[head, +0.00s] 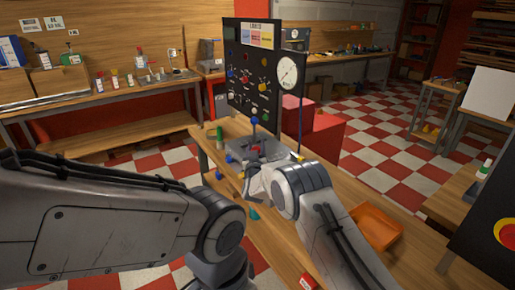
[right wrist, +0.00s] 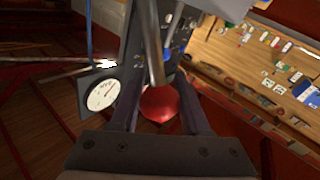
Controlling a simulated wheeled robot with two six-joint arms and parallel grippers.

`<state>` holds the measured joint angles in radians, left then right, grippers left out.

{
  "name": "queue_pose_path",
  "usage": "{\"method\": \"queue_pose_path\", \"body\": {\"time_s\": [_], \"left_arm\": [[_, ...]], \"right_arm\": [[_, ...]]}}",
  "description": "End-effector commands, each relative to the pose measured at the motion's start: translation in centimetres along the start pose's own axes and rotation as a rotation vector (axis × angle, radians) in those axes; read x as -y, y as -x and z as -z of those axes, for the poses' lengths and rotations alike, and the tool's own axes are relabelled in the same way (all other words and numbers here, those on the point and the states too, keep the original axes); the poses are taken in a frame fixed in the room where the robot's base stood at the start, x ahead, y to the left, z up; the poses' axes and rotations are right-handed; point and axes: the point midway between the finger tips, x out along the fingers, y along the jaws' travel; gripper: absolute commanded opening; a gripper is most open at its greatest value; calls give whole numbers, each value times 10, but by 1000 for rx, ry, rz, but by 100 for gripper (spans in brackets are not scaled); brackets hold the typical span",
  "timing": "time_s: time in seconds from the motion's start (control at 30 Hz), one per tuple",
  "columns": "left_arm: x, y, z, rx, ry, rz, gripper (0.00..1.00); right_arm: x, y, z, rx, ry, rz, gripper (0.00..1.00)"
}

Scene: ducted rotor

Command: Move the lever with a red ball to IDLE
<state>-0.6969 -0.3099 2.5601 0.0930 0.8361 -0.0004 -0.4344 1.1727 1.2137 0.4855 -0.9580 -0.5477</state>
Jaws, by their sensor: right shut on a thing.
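The lever unit is a grey box (head: 270,150) on the wooden bench in the head view. A lever with a blue ball (head: 253,121) stands up from it. The red ball (right wrist: 158,104) shows in the right wrist view between the fingers of my right gripper (right wrist: 155,118). In the head view my right gripper (head: 257,180) is at the near side of the lever unit, shut on the red ball. A metal rod (right wrist: 154,45) runs above the ball in the wrist view. I cannot read an IDLE mark. My left gripper is out of view.
A black panel (head: 238,58) with knobs and a white gauge (head: 287,72) stands behind the lever unit. An orange tray (head: 376,228) lies on the bench to the right. A green-topped bottle (head: 220,138) stands left of the unit. My left arm fills the lower left.

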Motion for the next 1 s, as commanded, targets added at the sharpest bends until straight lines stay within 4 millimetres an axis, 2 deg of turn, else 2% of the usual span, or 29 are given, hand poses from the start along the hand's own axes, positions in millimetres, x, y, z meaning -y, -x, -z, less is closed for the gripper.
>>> {"method": "queue_pose_path", "body": {"time_s": [0.03, 0.07, 0.1, 0.13, 0.57, 0.77, 1.0], "left_arm": [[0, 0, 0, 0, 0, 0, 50], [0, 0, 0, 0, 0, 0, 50], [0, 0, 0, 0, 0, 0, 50], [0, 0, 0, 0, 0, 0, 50], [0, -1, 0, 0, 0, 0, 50], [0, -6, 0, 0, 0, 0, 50], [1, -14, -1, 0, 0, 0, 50]], "right_arm": [[4, 1, 1, -2, 5, 8, 0], [4, 1, 1, -2, 5, 9, 54], [4, 1, 1, -2, 5, 9, 69], [4, 1, 1, -2, 5, 9, 76], [2, 6, 0, 0, 4, 5, 76], [2, 30, 0, 0, 4, 7, 76], [3, 72, -1, 1, 3, 7, 76]]}}
